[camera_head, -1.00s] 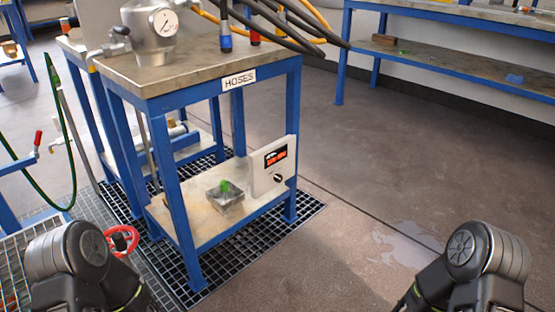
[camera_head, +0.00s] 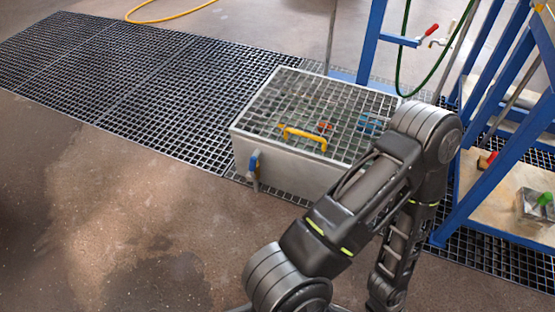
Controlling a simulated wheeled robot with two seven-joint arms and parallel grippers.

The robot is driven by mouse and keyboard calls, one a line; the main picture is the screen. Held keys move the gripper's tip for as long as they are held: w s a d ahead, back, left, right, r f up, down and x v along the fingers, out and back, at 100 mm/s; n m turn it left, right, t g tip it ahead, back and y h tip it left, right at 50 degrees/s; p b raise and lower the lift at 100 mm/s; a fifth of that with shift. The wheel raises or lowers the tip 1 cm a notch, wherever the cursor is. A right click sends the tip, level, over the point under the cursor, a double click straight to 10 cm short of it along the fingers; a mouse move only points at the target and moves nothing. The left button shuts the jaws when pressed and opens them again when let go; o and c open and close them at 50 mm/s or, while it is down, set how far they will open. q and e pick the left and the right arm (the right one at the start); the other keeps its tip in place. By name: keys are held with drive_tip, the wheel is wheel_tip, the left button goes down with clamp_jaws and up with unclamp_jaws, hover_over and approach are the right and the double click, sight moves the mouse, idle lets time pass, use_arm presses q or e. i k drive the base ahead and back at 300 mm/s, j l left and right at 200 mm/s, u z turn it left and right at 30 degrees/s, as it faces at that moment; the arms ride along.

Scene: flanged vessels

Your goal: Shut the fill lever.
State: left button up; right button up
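Two levers show, and I cannot tell from the picture which is the fill lever. A red-handled lever (camera_head: 431,30) sits on a small valve at the end of a blue bar, beside a hanging green hose (camera_head: 402,50); its handle slants up to the right. A blue lever (camera_head: 254,160) hangs downward on the front left corner of a grey tank (camera_head: 285,172). The tank has a grating lid with a yellow handle (camera_head: 303,137), and red and blue items show beneath it. One of my arms crosses the tank's right side. Neither gripper shows.
Floor grating (camera_head: 110,85) runs behind and left of the tank. Open concrete floor (camera_head: 120,200) lies in front and left. A blue-framed bench (camera_head: 505,150) stands at the right, with a small metal box (camera_head: 538,208) on its lower shelf. A yellow hose (camera_head: 165,18) lies at the back.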

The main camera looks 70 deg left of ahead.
sight(251, 176)
drive_tip(key=u, duration=2.6)
